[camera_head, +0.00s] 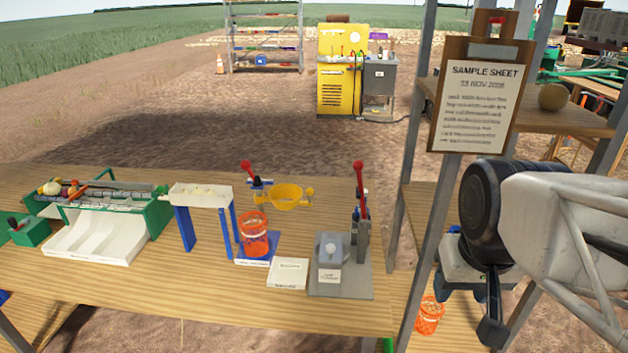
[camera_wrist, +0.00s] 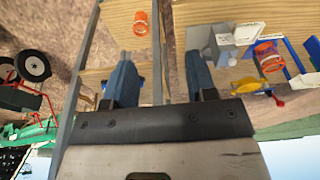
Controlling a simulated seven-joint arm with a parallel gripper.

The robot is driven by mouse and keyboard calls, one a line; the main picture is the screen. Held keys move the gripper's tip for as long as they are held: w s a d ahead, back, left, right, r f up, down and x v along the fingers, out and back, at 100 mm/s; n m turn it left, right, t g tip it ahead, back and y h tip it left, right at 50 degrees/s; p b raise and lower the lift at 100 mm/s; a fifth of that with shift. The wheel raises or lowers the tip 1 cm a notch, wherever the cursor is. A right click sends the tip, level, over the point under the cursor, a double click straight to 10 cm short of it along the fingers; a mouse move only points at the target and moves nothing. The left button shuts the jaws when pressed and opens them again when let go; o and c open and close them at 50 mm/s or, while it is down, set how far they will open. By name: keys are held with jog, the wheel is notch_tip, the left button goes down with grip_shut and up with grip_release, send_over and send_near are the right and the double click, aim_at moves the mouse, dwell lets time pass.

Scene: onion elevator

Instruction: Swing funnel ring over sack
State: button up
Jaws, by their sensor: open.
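The yellow funnel ring (camera_head: 287,197) is on its stand, behind and to the right of the sack's mouth, apart from it. A small handle sticks out at its right end. The orange mesh sack (camera_head: 253,240) stands upright on a blue base. In the wrist view the ring (camera_wrist: 246,87) and the sack (camera_wrist: 268,58) lie right of my fingers. My gripper (camera_head: 472,285) is at the right, beyond the steel post and far from the ring. Its two fingers (camera_wrist: 160,82) are apart with nothing between them.
A steel post (camera_head: 425,240) stands between my gripper and the bench equipment. A press with a red-knobbed lever (camera_head: 360,195) is right of the ring. A white chute (camera_head: 200,194) is left of the sack. Another orange mesh sack (camera_head: 429,318) is lower right.

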jog(key=w+a+r+n+g, duration=0.1)
jog(key=w+a+r, duration=0.35)
jog(key=w, duration=0.35)
jog(key=w+a+r+n+g+y, duration=0.1)
jog(key=w+a+r+n, duration=0.1)
jog(key=w+a+r, duration=0.45)
jog(key=w+a+r+n, duration=0.1)
jog(key=w+r, duration=0.2)
jog(key=w, duration=0.6)
jog(key=w+a+f, duration=0.4)
jog(key=w+f, duration=0.3)
jog(key=w, duration=0.1)
jog(key=w+a+f+n+g, duration=0.1)
jog(key=w+a+f, duration=0.4)
jog(key=w+f, duration=0.2)
jog(key=w+a+f+y, duration=0.1)
jog(key=w+a+f, duration=0.3)
jog(key=w+f, duration=0.3)
jog(key=w, duration=0.4)
jog(key=shift+a+f+n, duration=0.2)
jog(key=shift+a+n, duration=0.05)
jog(key=shift+n, duration=0.05)
jog(key=shift+f, duration=0.15)
